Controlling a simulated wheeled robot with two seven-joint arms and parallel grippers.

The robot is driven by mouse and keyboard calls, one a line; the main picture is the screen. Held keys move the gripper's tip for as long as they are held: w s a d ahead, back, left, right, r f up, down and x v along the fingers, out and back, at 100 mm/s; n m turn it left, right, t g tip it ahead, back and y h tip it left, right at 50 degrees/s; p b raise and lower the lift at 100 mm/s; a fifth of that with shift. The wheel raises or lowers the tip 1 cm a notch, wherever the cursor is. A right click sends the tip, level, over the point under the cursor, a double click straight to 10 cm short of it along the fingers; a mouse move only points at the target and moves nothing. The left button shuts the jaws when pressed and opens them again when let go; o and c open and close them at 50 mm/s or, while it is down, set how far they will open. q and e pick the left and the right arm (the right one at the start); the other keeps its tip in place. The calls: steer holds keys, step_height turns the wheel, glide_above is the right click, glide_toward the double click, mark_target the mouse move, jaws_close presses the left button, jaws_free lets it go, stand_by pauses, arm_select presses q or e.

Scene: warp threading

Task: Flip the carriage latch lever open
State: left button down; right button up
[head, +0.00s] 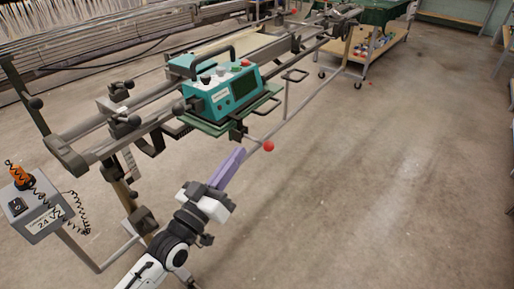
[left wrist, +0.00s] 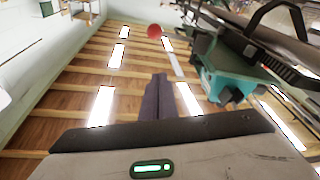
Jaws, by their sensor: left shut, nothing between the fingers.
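The teal carriage (head: 222,97) sits on the rails of the long frame, with a black handle on top and a dark screen on its front. Below its right end a thin lever ends in a red ball knob (head: 268,146). My left gripper (head: 241,154) has shut purple fingers, empty, just left of the red knob and apart from it in the picture. In the left wrist view the shut fingers (left wrist: 158,97) point up, with the red knob (left wrist: 154,31) beyond their tips and the carriage (left wrist: 235,78) to the right. My right gripper is not in view.
A grey control box (head: 38,212) with an orange plug and coiled cable stands at the lower left. A wheeled cart (head: 368,52) stands at the back right. The frame's rails (head: 88,130) run behind my gripper. The floor at right is clear.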

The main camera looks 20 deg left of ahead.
mark_target(264, 146)
arm_select(q)
steer(key=w+d+f, duration=0.2)
steer(key=w, duration=0.5)
steer(key=shift+w+d+b, duration=0.25)
steer(key=shift+d+b, duration=0.1)
steer(key=shift+d, duration=0.05)
steer(key=shift+f, duration=0.1)
steer(key=shift+f+m, duration=0.2)
steer(key=shift+m, duration=0.3)
steer(key=shift+f+b, duration=0.1)
steer(key=shift+b, duration=0.2)
steer(key=shift+d+f+m+h+b, duration=0.1)
steer(key=shift+f+m+h+b, duration=0.35)
steer(key=shift+m, duration=0.35)
steer(key=shift+w+a+f+m+g+h+b, duration=0.1)
steer(key=shift+a+f+m+g+h+b, duration=0.3)
steer(key=shift+f+m, duration=0.85)
steer(key=shift+w+a+f+m+h+b, duration=0.15)
steer(key=shift+f+m+h+b, duration=0.45)
steer(key=shift+m, duration=1.3)
steer(key=shift+s+a+f+m+g+h+b, duration=0.1)
steer(key=shift+a+f+m+g+h+b, duration=0.15)
steer(key=shift+f+m+h+b, duration=0.9)
